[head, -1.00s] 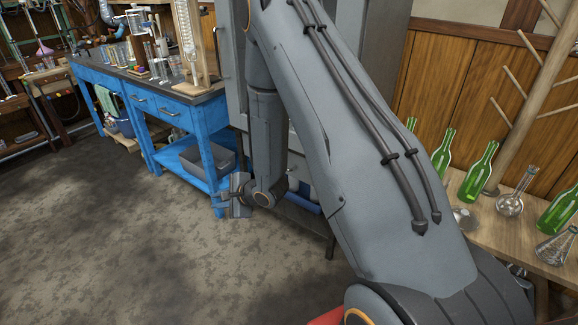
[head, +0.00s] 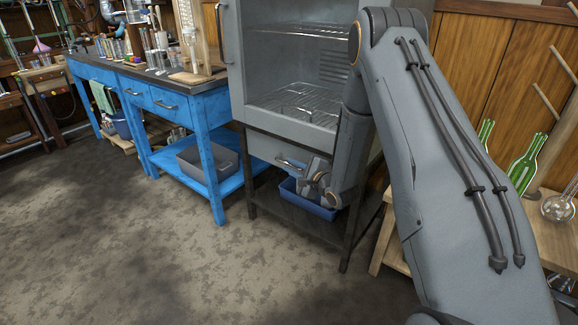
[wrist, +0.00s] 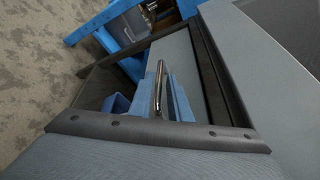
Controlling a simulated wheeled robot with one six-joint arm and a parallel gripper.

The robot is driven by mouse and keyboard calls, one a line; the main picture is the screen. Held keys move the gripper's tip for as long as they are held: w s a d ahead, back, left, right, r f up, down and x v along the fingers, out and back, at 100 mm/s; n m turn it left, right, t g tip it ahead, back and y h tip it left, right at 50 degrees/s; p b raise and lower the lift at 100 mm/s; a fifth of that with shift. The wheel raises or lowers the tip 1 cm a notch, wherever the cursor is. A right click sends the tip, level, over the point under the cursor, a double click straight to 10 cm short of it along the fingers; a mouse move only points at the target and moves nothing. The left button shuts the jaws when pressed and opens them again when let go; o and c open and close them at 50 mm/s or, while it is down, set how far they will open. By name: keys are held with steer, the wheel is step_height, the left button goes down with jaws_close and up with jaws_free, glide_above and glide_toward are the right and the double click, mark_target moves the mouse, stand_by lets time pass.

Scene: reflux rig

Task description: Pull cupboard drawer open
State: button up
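The grey cupboard (head: 258,112) stands at centre in the head view, with wire shelves visible in its upper part. Its drawer (head: 264,147) is below, with a metal bar handle (head: 288,162). The drawer front looks flush with the frame. My gripper (head: 308,178) is at the right part of the drawer front, close to the handle. In the wrist view, the handle (wrist: 160,82) crosses the middle, against the pale drawer front (wrist: 172,52). I cannot tell whether the gripper touches the handle or how far apart its fingers are.
A blue tub (head: 310,200) sits on the low shelf under the drawer. A blue bench (head: 212,150) with a grey bin stands at left. A wooden table (head: 558,235) with green bottles is at right. The floor in front of the cupboard is open.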

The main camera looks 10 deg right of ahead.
mark_target(287, 164)
steer(key=b+x, duration=0.1)
steer(key=x, duration=0.4)
